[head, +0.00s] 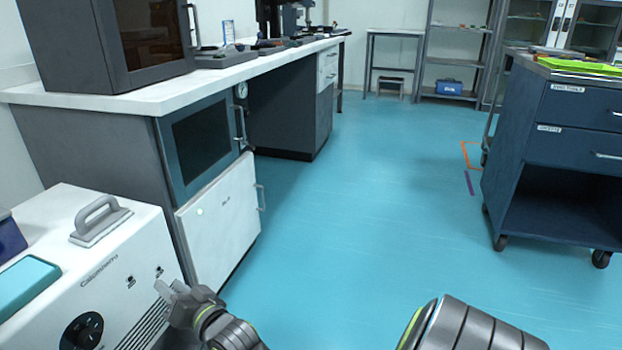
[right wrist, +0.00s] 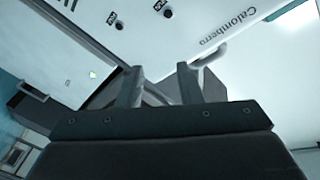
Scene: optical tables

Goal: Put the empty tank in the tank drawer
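I cannot pick out an empty tank in either view. A white front panel with a handle (head: 222,212) is closed below the dark window in the bench's end; its small label is unreadable, so I cannot tell whether it is the tank drawer. My right gripper (head: 168,288) is in front of the white "Calomberro" box (head: 122,258). In the right wrist view its two fingers (right wrist: 160,88) stand apart with nothing seen gripped between them. That view also shows the box's lettered face (right wrist: 180,30). My left gripper is not in view.
The box has a grey top handle (head: 100,218) and a teal item (head: 25,285) on it. A white-topped bench (head: 150,95) runs along the left. A dark blue wheeled cart (head: 570,140) stands at right. The blue floor (head: 370,200) between them is clear.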

